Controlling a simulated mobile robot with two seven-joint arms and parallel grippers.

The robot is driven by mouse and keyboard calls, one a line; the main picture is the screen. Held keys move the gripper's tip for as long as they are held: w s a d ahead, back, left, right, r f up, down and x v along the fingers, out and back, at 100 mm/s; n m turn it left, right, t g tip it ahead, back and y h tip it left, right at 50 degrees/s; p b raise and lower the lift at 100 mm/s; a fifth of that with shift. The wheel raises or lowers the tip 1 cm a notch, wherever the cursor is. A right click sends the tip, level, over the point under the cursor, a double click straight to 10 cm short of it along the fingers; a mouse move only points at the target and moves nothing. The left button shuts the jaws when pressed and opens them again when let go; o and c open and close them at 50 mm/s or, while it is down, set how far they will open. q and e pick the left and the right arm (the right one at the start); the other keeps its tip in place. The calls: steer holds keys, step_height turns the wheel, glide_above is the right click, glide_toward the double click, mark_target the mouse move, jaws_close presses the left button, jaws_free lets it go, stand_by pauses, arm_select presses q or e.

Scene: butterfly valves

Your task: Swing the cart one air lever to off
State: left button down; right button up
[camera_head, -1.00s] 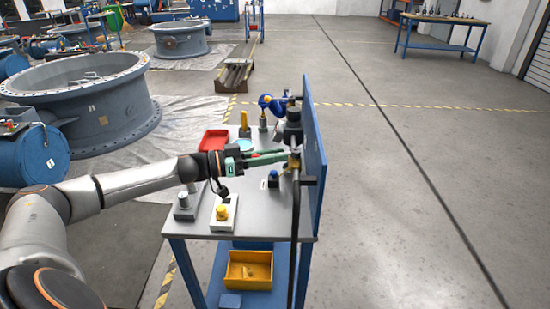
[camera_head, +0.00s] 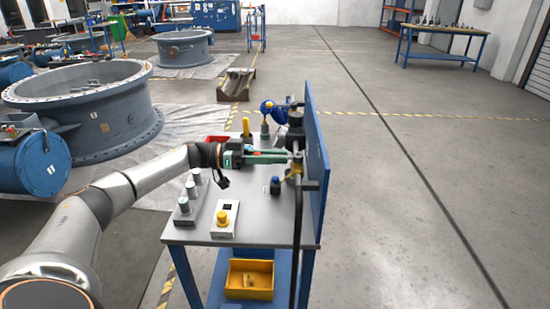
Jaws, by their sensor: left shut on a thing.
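The cart (camera_head: 192,234) is a grey-topped table on blue legs with a blue upright panel (camera_head: 316,165) along its right side. A dark air unit (camera_head: 296,132) with a hose is fixed by this panel. My left gripper (camera_head: 288,157) reaches in from the left over the cart top, its green fingers at the fittings below the dark unit. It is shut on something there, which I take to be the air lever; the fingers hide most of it. A yellow part (camera_head: 293,170) shows just below the fingertips. My right gripper is not in view.
A yellow bin (camera_head: 249,279) sits below. The floor to the right is clear.

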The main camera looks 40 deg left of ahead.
arm_select(q)
steer(key=c, duration=1.1)
jaws_free()
steer(key=shift+o, duration=0.9)
steer(key=shift+w, duration=0.15)
steer(key=b+v, duration=0.2)
steer(key=v, duration=1)
steer(key=shift+s, duration=0.2)
steer(key=shift+a, duration=0.1)
